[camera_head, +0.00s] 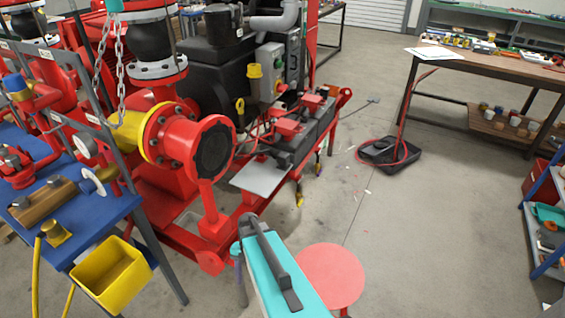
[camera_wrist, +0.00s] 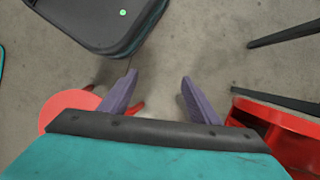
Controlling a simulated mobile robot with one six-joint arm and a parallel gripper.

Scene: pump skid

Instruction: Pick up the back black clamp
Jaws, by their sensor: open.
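I cannot single out the back black clamp with certainty in either view. Dark boxes (camera_head: 292,150) with red parts and dark cables on top stand on the red skid in the head view; small clamps there are too small to tell apart. My gripper shows in the wrist view (camera_wrist: 157,88) with two purple fingers spread apart and nothing between them. In the head view my teal arm reaches in from the bottom, in front of the skid, and mostly hides the gripper. The gripper is apart from the dark boxes, nearer to me.
A red round stool top (camera_head: 330,275) is just right of my arm. A grey plate (camera_head: 262,178) juts from the skid (camera_head: 215,235). A blue bench (camera_head: 90,215) with a yellow bin (camera_head: 112,275) stands left. A black tray (camera_head: 390,158) lies on open floor at right.

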